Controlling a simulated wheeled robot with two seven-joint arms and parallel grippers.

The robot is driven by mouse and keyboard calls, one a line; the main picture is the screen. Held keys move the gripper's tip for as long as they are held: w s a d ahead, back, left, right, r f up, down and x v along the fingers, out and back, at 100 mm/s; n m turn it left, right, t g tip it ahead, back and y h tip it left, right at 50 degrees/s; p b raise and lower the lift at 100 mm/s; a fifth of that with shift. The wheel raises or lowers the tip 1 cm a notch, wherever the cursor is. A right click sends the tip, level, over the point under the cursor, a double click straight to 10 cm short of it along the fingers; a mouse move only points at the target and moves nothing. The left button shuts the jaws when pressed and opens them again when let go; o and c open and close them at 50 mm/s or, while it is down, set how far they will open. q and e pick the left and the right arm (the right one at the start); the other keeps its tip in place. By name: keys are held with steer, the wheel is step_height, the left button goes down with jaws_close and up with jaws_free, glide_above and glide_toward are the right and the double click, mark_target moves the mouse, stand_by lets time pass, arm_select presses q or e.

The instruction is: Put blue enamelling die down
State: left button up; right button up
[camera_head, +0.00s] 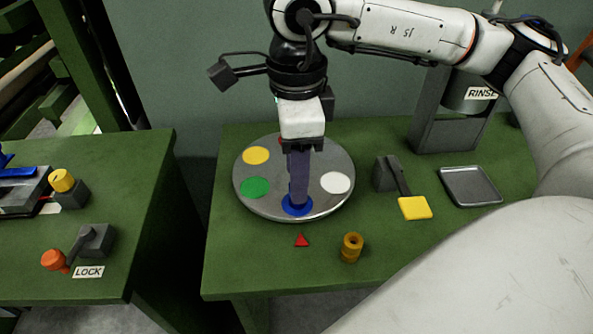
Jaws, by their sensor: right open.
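A round grey plate (268,209) on the green table carries coloured round spots. Its blue spot (297,207) is at the front, with a slim upright bluish-grey piece (299,178) standing over it. I take this piece with the blue round foot as the blue enamelling die, but cannot tell them apart surely. My right gripper (302,146) points straight down at the top of the upright piece. It is open, and its fingertips are around or just above the piece; which one is unclear. My left gripper is not in view.
The plate also has yellow (256,155), green (255,187) and white (335,182) spots. A red triangle (302,240) and a brass-coloured ring piece (351,248) sit in front. A yellow pad (414,208), metal tray (470,187) and rinse stand (440,115) are right.

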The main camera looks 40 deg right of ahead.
step_height(320, 180, up, 11)
steer(key=shift+r+p, duration=0.2)
steer(key=shift+p, duration=0.2)
